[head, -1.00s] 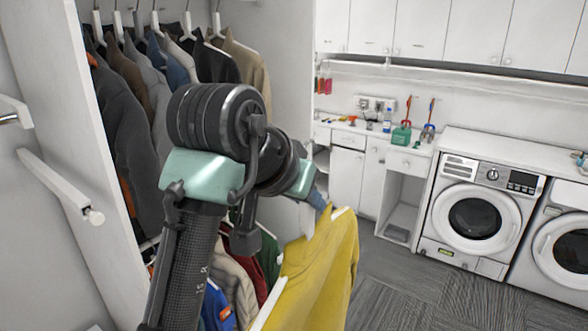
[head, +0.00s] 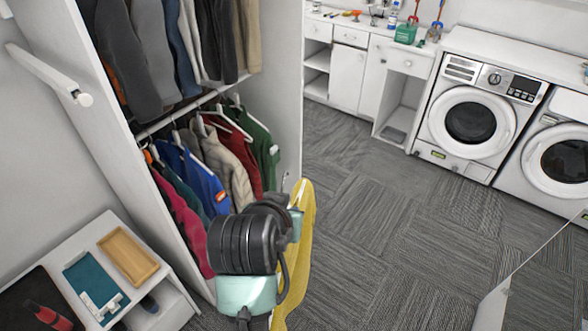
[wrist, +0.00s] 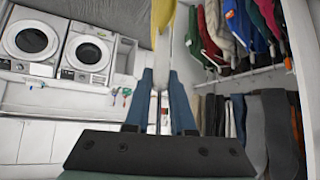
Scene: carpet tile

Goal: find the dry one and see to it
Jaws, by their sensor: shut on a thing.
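A yellow garment (head: 304,240) hangs beyond my arm in the head view, seen nearly edge-on and partly hidden by my wrist. In the wrist view a bit of the yellow garment (wrist: 162,12) shows at the top, with a white hanger part (wrist: 158,75) running down between the fingers. My gripper (wrist: 160,88) has blue fingers and is shut on that hanger. The fingertips are hidden in the head view. Several other garments hang on the lower rail, among them a green one (head: 258,148) and a blue one (head: 203,187). Wetness cannot be told.
The open wardrobe (head: 288,120) stands left of the garment, with dark clothes above. A low shelf unit (head: 62,250) with trays is at the lower left. Two washer-type machines (head: 470,122) stand at the right. Carpet floor (head: 375,220) between is clear. A pale panel edge (head: 492,305) shows lower right.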

